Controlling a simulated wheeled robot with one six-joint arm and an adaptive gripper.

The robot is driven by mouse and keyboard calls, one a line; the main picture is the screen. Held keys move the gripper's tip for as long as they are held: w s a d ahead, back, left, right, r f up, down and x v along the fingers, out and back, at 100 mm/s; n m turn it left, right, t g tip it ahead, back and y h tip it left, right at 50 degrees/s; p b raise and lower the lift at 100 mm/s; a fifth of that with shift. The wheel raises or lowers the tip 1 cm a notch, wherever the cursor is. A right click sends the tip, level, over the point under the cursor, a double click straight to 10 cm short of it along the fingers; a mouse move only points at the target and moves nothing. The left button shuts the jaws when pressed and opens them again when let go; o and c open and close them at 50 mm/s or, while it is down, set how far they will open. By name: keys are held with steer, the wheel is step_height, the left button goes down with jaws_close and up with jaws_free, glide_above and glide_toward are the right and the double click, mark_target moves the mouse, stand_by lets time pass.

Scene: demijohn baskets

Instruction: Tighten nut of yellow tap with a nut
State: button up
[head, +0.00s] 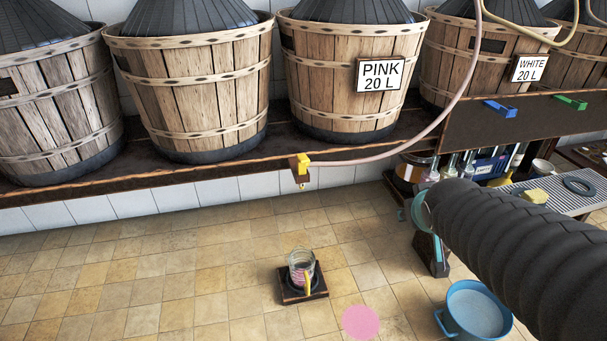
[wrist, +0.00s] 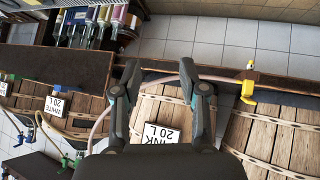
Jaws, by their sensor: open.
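The yellow tap (head: 303,160) sits on a small wooden block at the front edge of the basket shelf, with a pale pink hose (head: 395,152) running into it from the right. In the wrist view the yellow tap (wrist: 247,90) is right of my gripper (wrist: 158,70), apart from it. My gripper is open and empty, its two dark fingers spread in front of the shelf edge and the hose. The tap's nut is too small to make out. In the head view my dark sleeved arm reaches in from the right; I cannot make out the fingers there.
Below the tap, a glass jug (head: 302,262) stands on a small dark stand (head: 318,293). A pink disc (head: 360,322) lies on the floor. A blue bucket (head: 447,318) is at lower right. The left floor is clear.

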steer(key=w+a+f+n+t+y+p, duration=0.1)
steer(key=w+f+n+t+y, duration=0.15)
steer(key=w, duration=0.75)
steer(key=n+y+p, duration=0.5)
steer(key=n+y, duration=0.1)
steer(key=y, duration=0.7)
glide_toward(301, 184)
steer(key=x, duration=1)
steer(key=shift+w+f, duration=0.35)
steer(key=shift+w, duration=0.05)
jaws_close()
